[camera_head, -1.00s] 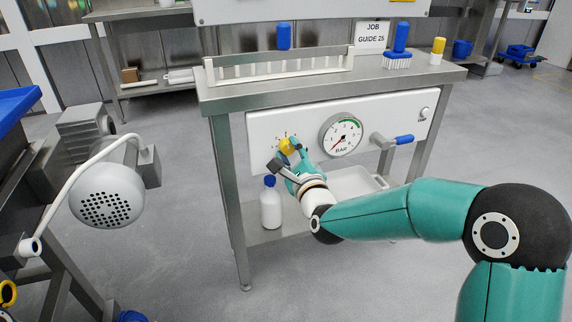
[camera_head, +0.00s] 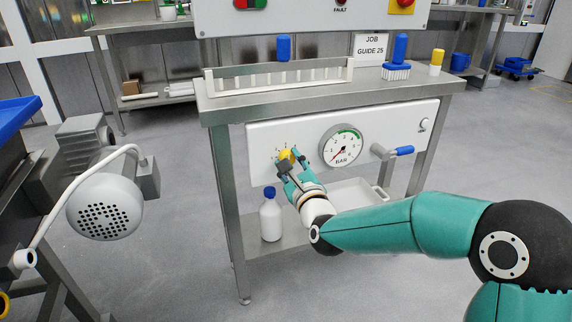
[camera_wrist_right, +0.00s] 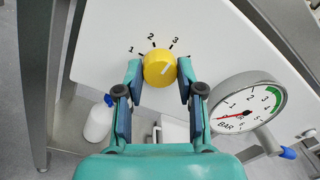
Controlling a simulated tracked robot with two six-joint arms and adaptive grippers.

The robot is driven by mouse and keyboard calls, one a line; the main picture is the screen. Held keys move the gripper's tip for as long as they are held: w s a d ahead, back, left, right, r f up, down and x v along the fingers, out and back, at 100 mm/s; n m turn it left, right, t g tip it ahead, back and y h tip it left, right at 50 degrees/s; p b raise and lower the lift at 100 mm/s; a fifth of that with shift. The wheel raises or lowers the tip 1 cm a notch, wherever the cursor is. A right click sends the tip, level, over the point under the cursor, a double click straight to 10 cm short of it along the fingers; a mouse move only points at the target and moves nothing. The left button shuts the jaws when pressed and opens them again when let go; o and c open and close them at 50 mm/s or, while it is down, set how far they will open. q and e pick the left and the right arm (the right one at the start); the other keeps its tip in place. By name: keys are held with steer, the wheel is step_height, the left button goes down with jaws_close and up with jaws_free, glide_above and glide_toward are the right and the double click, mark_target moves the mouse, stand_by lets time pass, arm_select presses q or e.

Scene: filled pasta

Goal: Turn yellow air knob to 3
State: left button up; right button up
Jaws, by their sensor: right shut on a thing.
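The yellow air knob (camera_head: 286,156) sits on the white front panel (camera_head: 310,140) below the bench top. It shows larger in the right wrist view (camera_wrist_right: 158,66), with marks 1, 2 and 3 above it. Its white pointer line slants to the upper right, on the 3 side; I cannot tell if it lines up exactly. My right gripper (camera_head: 291,161) is shut around the knob, one finger on each side, as the right wrist view (camera_wrist_right: 159,75) shows. My left gripper is not in view.
A pressure gauge (camera_head: 341,145) is right of the knob, its needle low on the scale. A blue-handled valve (camera_head: 398,150) is further right. A white bottle (camera_head: 270,218) and a white tray (camera_head: 355,192) stand on the lower shelf. A grey perforated head (camera_head: 104,207) is at the left.

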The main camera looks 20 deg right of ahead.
steer(key=o, duration=1.1)
steer(key=shift+d+f, duration=0.1)
steer(key=shift+f, duration=0.3)
steer(key=shift+o, duration=0.2)
steer(key=shift+r, duration=0.15)
steer(key=s, duration=1.2)
steer(key=shift+f, duration=0.25)
